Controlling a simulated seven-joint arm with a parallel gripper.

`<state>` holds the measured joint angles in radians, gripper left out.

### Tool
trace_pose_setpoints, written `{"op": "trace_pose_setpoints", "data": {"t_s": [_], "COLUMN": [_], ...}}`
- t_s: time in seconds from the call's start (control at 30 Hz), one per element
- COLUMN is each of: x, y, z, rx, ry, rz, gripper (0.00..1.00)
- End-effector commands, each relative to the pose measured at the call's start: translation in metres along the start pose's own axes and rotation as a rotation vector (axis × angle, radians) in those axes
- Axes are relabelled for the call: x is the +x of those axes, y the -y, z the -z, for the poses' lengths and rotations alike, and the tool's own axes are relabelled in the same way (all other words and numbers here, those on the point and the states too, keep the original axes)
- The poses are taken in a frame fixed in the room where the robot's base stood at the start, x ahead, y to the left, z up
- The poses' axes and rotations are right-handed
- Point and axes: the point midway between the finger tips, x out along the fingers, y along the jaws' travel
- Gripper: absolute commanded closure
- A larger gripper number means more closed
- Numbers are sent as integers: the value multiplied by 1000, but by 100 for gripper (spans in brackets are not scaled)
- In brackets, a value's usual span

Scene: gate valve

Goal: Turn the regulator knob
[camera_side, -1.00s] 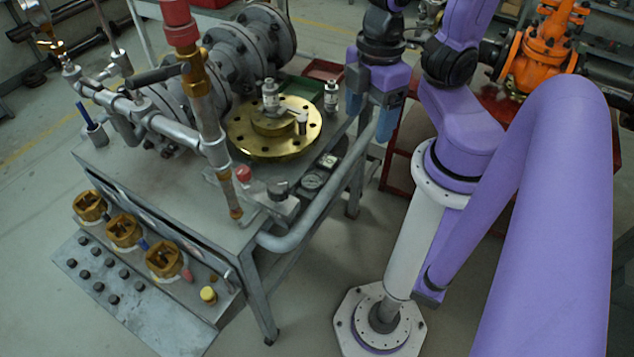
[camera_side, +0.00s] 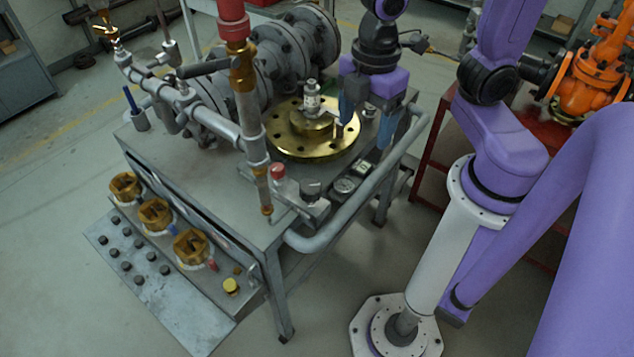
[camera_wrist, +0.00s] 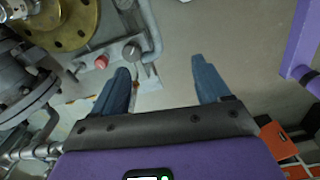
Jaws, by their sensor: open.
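The regulator is a small grey block at the front edge of the bench, and its dark round knob (camera_side: 311,188) faces up. In the wrist view the knob (camera_wrist: 131,52) is near the left fingertip, slightly beyond it. My gripper (camera_side: 368,124) points down with its two blue fingers apart and empty. It hangs by the right side of the brass flange, up and right of the knob in the side view. In the wrist view my gripper (camera_wrist: 162,70) has its fingers spread over the bench edge and floor. No finger visibly touches the knob.
A red cap (camera_side: 278,172) and a round gauge (camera_side: 345,186) flank the knob. The brass flange (camera_side: 290,148), a red-topped vertical pipe (camera_side: 234,35) and a bent grey rail (camera_side: 352,209) stand close by.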

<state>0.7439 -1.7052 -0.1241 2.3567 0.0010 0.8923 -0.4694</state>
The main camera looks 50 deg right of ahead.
Motion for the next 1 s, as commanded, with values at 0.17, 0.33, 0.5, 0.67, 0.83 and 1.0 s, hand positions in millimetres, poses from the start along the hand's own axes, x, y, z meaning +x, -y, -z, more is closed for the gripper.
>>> {"op": "trace_pose_setpoints", "data": {"t_s": [0.17, 0.33, 0.5, 0.67, 0.83, 1.0], "x": [9, 16, 20, 35, 62, 90], "y": [-46, -74, -84, -83, -83, -82], "z": [30, 45, 49, 49, 48, 47], "rx": [-239, -394, -452, -457, -455, -454], "ry": [11, 14, 15, 16, 17, 18], "rz": [6, 10, 12, 14, 15, 16], "gripper": [24, 24, 24, 24, 24, 24]}}
